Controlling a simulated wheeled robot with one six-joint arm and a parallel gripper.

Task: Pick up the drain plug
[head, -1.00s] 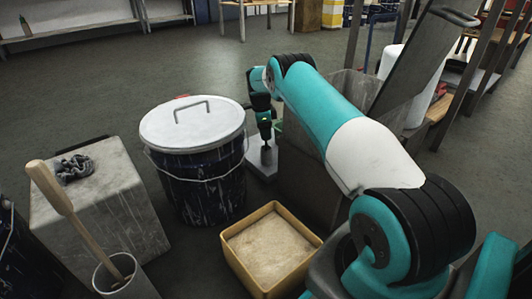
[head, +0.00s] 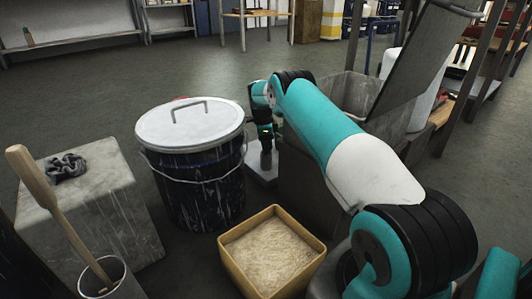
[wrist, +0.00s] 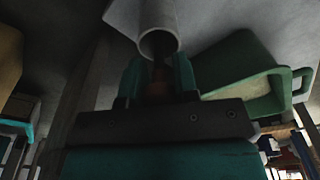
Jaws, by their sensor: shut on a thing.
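In the wrist view my gripper (wrist: 158,82) has its two teal fingers closed on a small dark brownish piece, the drain plug (wrist: 158,72). The plug sits right at the open end of a grey pipe (wrist: 158,22); I cannot tell whether it is still inside the pipe or just clear of it. Most of the plug is hidden by the fingers and shadow. In the head view my gripper (head: 266,158) is low behind the lidded bucket, and the plug cannot be made out there.
A green bin (wrist: 250,85) is right of the pipe in the wrist view. In the head view a dark bucket (head: 200,185) with a white lid stands left of my gripper. A yellow tray (head: 272,250) and a grey block (head: 95,210) are nearer. Open floor lies beyond.

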